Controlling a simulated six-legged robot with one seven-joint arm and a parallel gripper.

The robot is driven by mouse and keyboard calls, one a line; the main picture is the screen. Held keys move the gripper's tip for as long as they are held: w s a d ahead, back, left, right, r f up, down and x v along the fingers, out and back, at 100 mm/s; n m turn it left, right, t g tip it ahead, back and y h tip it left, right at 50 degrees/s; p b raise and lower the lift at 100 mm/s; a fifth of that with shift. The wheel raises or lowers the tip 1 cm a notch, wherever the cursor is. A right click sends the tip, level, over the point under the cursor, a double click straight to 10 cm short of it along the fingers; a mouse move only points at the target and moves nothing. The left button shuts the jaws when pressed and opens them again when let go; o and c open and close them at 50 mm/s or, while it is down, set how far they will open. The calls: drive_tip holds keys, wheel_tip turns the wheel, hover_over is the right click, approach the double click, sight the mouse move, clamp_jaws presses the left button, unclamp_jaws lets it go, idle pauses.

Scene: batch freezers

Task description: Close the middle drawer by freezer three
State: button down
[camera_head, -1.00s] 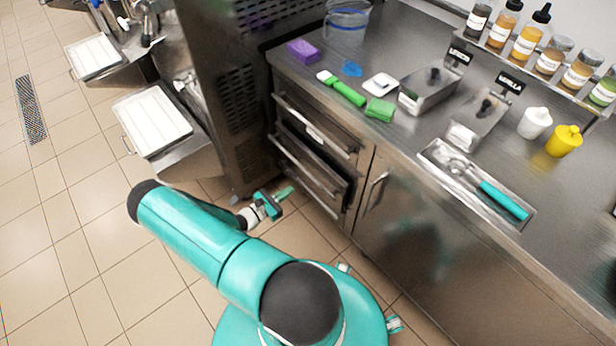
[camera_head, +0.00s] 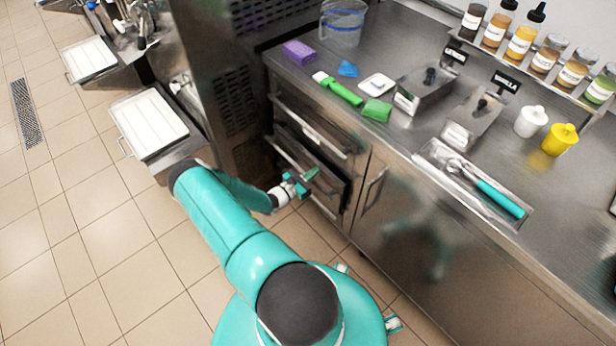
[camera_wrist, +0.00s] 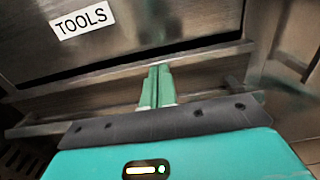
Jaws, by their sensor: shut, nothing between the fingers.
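The middle drawer (camera_head: 285,152) in the steel counter is pulled partway out, with a dark opening behind its front edge. My gripper (camera_head: 314,173) is at the front of this drawer, its fingers shut and empty. In the wrist view, the green fingertips (camera_wrist: 160,68) overlap the drawer's upper rim, below a dark gap; I cannot tell whether they touch it. A drawer front labelled TOOLS (camera_wrist: 120,35) is above that gap. The lower part of the middle drawer is partly hidden by my gripper.
The upper drawer (camera_head: 322,140) looks closed. A cabinet door (camera_head: 400,215) is to the right. The countertop holds a green brush (camera_head: 345,93), sponges and trays. A freezer (camera_head: 215,85) stands to the left. Tiled floor (camera_head: 90,240) is clear at left.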

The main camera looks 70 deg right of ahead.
sight(322, 165)
drive_tip(key=x, duration=0.4)
drive_tip(key=shift+s+d, duration=0.15)
drive_tip(key=shift+d, duration=0.05)
drive_tip(key=shift+d+r, duration=0.15)
drive_tip(key=shift+d, duration=0.05)
drive_tip(key=shift+a, duration=0.15)
drive_tip(key=v, duration=1.4)
drive_tip(key=shift+a, duration=0.2)
